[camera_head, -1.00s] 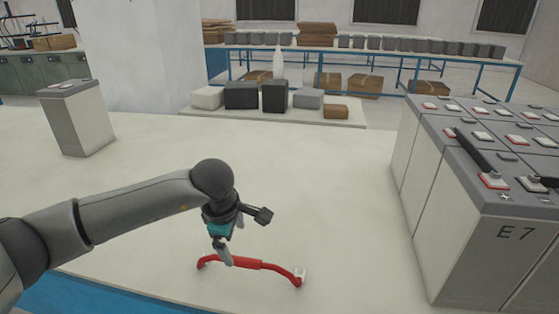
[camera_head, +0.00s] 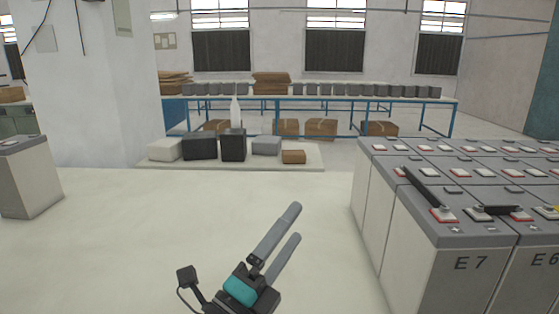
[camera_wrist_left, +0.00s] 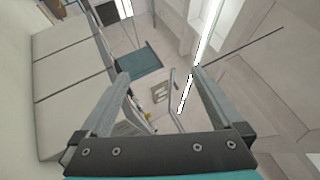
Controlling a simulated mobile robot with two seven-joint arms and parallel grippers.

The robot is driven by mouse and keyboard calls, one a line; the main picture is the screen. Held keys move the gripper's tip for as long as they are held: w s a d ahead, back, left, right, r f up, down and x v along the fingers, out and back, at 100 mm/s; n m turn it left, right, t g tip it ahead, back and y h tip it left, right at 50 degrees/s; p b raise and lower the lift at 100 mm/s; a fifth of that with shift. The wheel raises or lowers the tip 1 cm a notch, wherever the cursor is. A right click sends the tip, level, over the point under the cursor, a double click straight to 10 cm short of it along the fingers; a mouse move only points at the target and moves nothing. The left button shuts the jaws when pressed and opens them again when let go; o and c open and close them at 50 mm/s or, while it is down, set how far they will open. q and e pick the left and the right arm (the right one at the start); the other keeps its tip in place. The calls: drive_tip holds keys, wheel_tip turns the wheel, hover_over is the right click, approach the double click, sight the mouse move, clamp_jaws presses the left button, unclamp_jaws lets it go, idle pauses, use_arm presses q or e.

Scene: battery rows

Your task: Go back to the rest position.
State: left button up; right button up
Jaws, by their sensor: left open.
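My left gripper (camera_head: 296,222) is at the lower middle of the head view. Its two grey fingers point up and to the right, and the teal band is below them. It is open and holds nothing. In the left wrist view, the two fingers (camera_wrist_left: 160,75) stand apart with only the distant room between them. My right gripper is not in view.
A block of grey-topped battery cabinets marked E7 (camera_head: 430,275) stands at the right. A lone grey cabinet (camera_head: 30,180) stands at the left. Boxes, including a black box (camera_head: 233,145), sit on a low pale board behind. The pale surface between is clear.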

use_arm(q)
drive_tip(key=a+f+n+y, duration=0.9)
drive_tip(key=a+n+y, duration=0.2)
drive_tip(key=n, duration=0.4)
drive_tip(key=s+a+f+n+g+y, duration=0.2)
drive_tip(key=s+a+f+n+g, duration=0.1)
drive_tip(key=f, duration=0.3)
drive_tip(key=s+a+f+n+g+y, duration=0.2)
drive_tip(key=s+a+f+n+g, duration=0.15)
drive_tip(key=f, duration=0.25)
drive_tip(key=s+f+n+g+h, duration=0.15)
drive_tip(key=s+f+g, duration=0.25)
drive_tip(key=s, duration=0.4)
drive_tip(key=s+f+n+g, duration=0.3)
drive_tip(key=s+f+g, duration=0.15)
drive_tip(key=s, duration=0.45)
wheel_tip(320, 180, down, 25)
drive_tip(key=s+b, duration=0.1)
drive_tip(key=b, duration=0.1)
drive_tip(key=s+a+f+g+b, duration=0.1)
drive_tip(key=s+a+f+b, duration=0.1)
drive_tip(key=s+f, duration=1.3)
drive_tip(key=shift+s+a+f+m+g, duration=0.2)
drive_tip(key=shift+a+f+m+g, duration=0.1)
drive_tip(key=shift+a+g, duration=0.1)
